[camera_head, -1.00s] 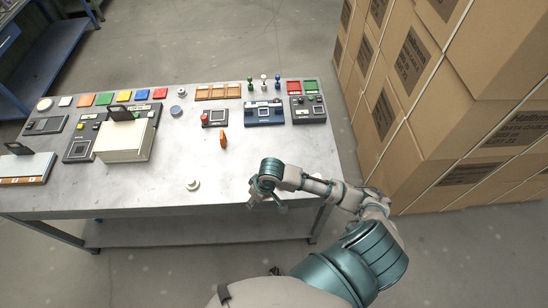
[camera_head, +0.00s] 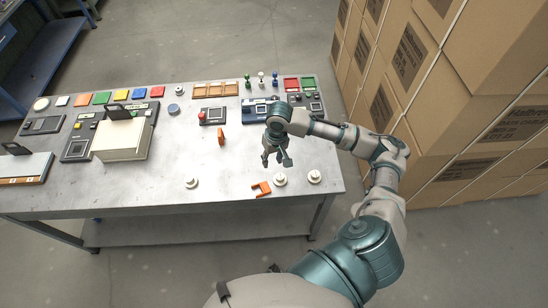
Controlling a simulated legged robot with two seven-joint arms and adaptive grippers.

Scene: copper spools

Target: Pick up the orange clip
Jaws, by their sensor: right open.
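Two small orange pieces are on the grey table, and I cannot tell for certain which one is the clip. One orange piece (camera_head: 261,188) lies near the front edge and looks angular, with a notch. The other, an upright orange piece (camera_head: 221,135), stands near the middle of the table. My right gripper (camera_head: 277,160) is open and empty, with its fingers pointing down above the table. It is behind and slightly right of the front piece, and right of the upright one, apart from both. My left gripper is not in view.
White spools (camera_head: 280,179) stand near the front edge, one (camera_head: 314,176) further right and one (camera_head: 191,182) to the left. Devices and coloured trays line the back of the table (camera_head: 120,195). Stacked cardboard boxes (camera_head: 470,120) stand to the right.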

